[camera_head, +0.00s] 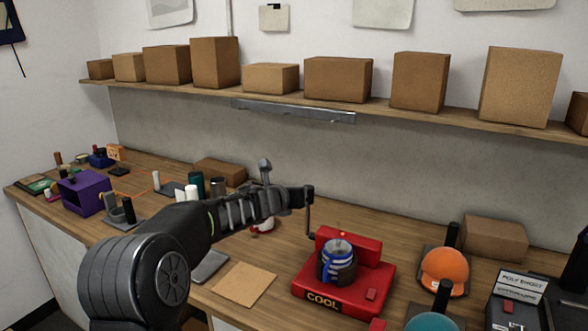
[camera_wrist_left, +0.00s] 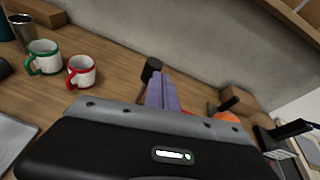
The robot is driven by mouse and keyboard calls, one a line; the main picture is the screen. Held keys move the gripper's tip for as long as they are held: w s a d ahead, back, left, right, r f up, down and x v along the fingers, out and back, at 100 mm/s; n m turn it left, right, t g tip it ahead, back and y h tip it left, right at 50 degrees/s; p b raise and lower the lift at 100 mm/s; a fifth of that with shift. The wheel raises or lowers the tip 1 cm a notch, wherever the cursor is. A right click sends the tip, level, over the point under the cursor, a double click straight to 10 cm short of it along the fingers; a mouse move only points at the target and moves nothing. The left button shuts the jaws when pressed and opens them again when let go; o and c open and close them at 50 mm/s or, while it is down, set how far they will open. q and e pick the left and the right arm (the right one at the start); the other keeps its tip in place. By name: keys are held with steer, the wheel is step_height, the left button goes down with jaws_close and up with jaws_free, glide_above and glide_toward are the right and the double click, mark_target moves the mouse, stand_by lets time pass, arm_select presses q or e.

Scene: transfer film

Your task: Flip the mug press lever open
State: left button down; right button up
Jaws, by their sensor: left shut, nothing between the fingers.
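The red mug press (camera_head: 375,285) stands on the bench with "COOL" on its front. A dark mug with a blue-and-white wrap (camera_head: 338,263) sits in it. The press lever (camera_head: 309,222) is a dark rod standing upright at the press's left side. My left gripper (camera_head: 292,197) reaches in from the left at the height of the lever's top. In the left wrist view its closed fingers (camera_wrist_left: 161,92) are beside the lever's black knob (camera_wrist_left: 152,69); I cannot tell whether they touch. Most of the press is hidden there by the gripper body. My right gripper is not in view.
White mugs with green (camera_wrist_left: 44,55) and red (camera_wrist_left: 82,71) trim stand left of the gripper. An orange cap (camera_head: 446,268) on its press is to the right. A tan sheet (camera_head: 243,284) lies in front. Boxes line the shelf (camera_head: 380,107) above.

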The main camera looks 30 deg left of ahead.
arm_select(q)
step_height(320, 180, up, 7)
steer(key=s+p, duration=0.1)
steer(key=p, duration=0.2)
steer(key=shift+s+f, duration=0.2)
steer(key=shift+s, duration=0.15)
steer(key=shift+d, duration=0.1)
